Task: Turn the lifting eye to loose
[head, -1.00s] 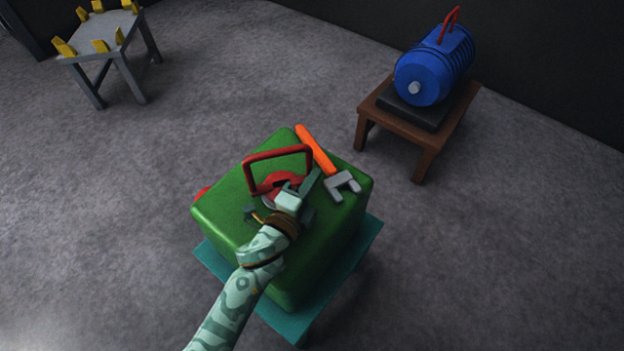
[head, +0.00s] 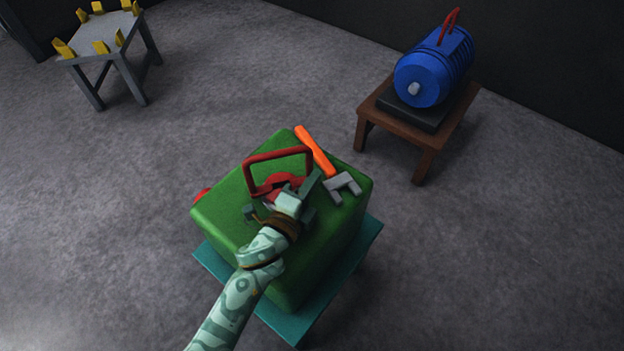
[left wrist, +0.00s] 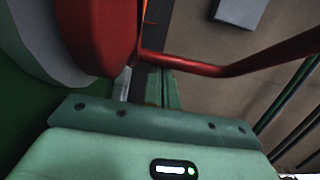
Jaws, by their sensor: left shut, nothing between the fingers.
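The red lifting eye (head: 278,155) stands upright as a squared loop on top of the green casting (head: 232,212). Its red round base shows below the loop, partly hidden by my left gripper (head: 300,187). My left gripper is shut and empty, low over the casting's top at the near side of the eye. In the left wrist view, the eye's red bar (left wrist: 230,69) runs past the fingers (left wrist: 167,88), and its rounded red base (left wrist: 96,35) is close on the left. I cannot tell whether the fingers touch it. My right gripper is out of view.
An orange-handled tool (head: 316,150) with grey jaws lies on the casting, right of the eye. The casting stands on a teal stand (head: 365,240). A blue ribbed casting (head: 430,75) sits on a brown table (head: 427,160). A grey table (head: 100,35) with yellow pieces is back left.

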